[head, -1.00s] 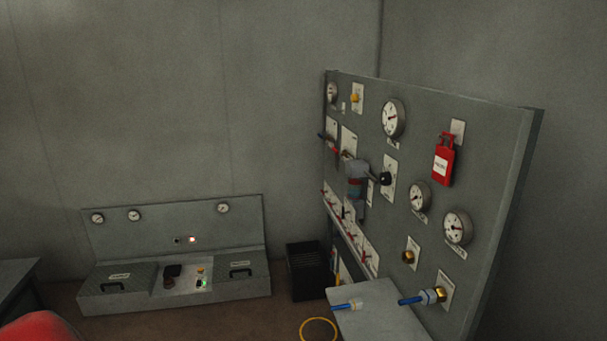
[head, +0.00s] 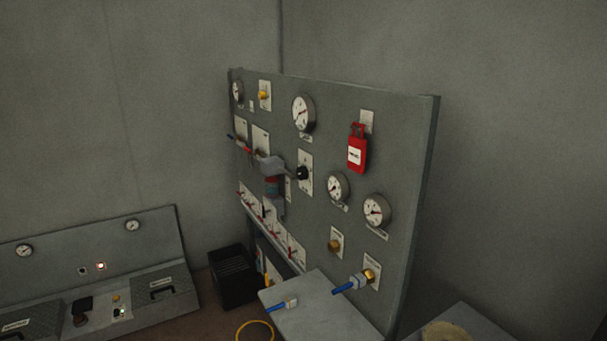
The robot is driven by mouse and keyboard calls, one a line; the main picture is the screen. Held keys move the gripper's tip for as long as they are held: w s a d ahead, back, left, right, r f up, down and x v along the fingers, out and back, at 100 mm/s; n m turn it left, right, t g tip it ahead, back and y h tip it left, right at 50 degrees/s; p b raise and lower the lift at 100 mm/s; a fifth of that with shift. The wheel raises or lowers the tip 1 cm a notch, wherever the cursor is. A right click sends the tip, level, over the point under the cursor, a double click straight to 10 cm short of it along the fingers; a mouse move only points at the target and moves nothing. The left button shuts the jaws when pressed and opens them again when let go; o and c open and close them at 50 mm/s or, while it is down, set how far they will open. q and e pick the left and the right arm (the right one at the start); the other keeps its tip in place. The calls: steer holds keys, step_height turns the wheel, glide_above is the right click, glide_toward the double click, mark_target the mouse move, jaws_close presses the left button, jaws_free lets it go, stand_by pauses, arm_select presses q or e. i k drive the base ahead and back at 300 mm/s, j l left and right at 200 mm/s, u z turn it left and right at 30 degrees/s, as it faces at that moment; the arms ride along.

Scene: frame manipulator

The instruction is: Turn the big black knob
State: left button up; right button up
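A black knob (head: 303,173) sits on a white plate near the middle of the upright grey panel (head: 400,130). It is the largest black knob I can make out on the panel. Neither of my grippers is in view, so nothing of mine is near the knob in this picture.
A red tag (head: 357,152) and several round gauges (head: 303,113) are on the panel. A grey shelf (head: 315,312) juts out below, with blue-ended fittings. A low console (head: 100,275) and a black crate (head: 233,277) stand left. A grey surface (head: 480,325) is at lower right.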

mark_target(302, 172)
steer(key=i+j+u, duration=0.25)
steer(key=i+u, duration=0.2)
steer(key=i, duration=0.5)
steer(key=i+l+u, duration=0.1)
steer(key=i+u, duration=0.3)
steer(key=i, duration=0.6)
